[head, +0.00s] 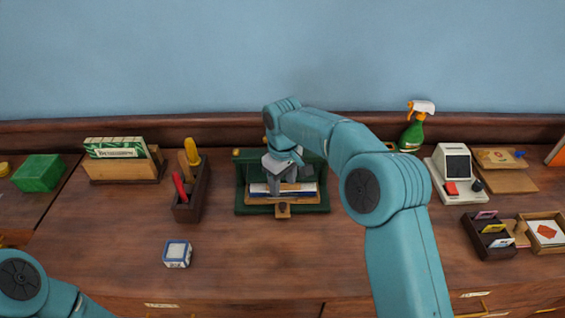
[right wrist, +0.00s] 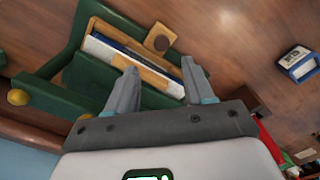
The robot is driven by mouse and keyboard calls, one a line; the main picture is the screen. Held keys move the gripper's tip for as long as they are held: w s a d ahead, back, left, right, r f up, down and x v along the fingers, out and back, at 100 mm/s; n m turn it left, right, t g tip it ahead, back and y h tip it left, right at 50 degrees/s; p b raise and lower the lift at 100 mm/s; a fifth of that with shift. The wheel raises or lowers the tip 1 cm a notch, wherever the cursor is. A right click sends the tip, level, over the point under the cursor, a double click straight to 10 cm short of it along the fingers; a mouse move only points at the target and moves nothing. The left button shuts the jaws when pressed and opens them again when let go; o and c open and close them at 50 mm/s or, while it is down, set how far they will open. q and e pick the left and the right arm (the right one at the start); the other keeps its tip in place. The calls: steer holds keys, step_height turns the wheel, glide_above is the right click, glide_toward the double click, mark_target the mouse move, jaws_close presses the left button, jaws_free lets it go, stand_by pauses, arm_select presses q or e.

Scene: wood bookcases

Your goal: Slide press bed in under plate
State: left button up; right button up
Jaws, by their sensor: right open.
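The green press (head: 241,193) stands at the middle back of the wooden top. Its wooden bed (head: 283,211), with a small dark knob on a front tab, lies low in the frame and carries white and blue papers or books (head: 303,189). The bed also shows in the right wrist view (right wrist: 171,62), with the green frame (right wrist: 60,95) around it. My right gripper (head: 287,182) points down over the press; in the right wrist view its two grey fingers (right wrist: 160,72) are apart above the bed, with nothing visibly held. Contact cannot be told. My left gripper is out of view.
A tool box (head: 190,205) with red and yellow handles stands left of the press. A white-blue block (head: 177,254) lies in front left. A spray bottle (head: 414,130) and a white machine (head: 456,170) stand right. The front middle is clear.

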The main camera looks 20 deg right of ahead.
step_height(320, 180, up, 9)
steer(key=shift+f+p, duration=0.2)
steer(key=shift+p, duration=0.15)
